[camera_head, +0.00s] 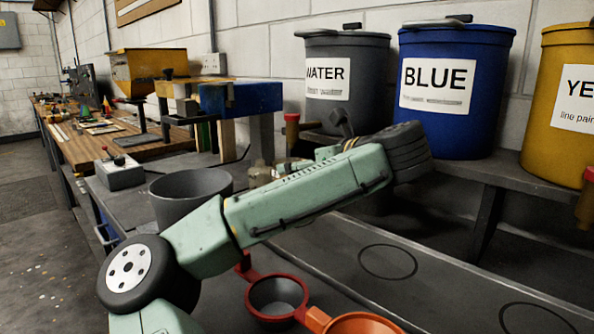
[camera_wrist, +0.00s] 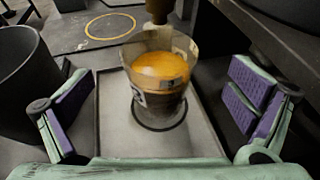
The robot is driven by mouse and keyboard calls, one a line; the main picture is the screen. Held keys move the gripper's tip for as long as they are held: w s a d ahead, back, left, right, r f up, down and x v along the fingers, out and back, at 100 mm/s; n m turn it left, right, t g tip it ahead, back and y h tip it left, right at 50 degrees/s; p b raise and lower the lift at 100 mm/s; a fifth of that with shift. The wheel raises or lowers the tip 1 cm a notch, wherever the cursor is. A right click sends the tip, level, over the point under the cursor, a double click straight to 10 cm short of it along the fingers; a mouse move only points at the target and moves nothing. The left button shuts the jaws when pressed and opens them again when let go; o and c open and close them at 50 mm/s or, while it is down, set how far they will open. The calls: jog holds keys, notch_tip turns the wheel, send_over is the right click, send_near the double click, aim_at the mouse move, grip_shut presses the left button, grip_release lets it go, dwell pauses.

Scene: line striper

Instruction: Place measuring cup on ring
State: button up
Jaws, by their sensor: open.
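A clear-walled measuring cup (camera_wrist: 160,80) with orange contents stands upright in the wrist view. It is over a black ring (camera_wrist: 158,124) on a shallow grey tray (camera_wrist: 110,130). A brown tap (camera_wrist: 158,10) hangs close above the cup. My gripper (camera_wrist: 160,100) is open, its purple-padded fingers to the left and right of the cup and apart from it. A yellow ring (camera_wrist: 110,26) is marked on the bench beyond the tray. In the head view my gripper is hidden, and I cannot make out this cup surely.
A dark grey bucket (camera_wrist: 25,80) stands left of my gripper; the bucket (camera_head: 190,198) also shows in the head view. Red (camera_head: 277,298) and orange (camera_head: 358,324) cups are in front. Blue (camera_head: 455,95) and yellow (camera_head: 560,105) paint buckets stand on a shelf above the tray.

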jog(key=shift+b+v, duration=0.3)
jog(key=shift+v, duration=2)
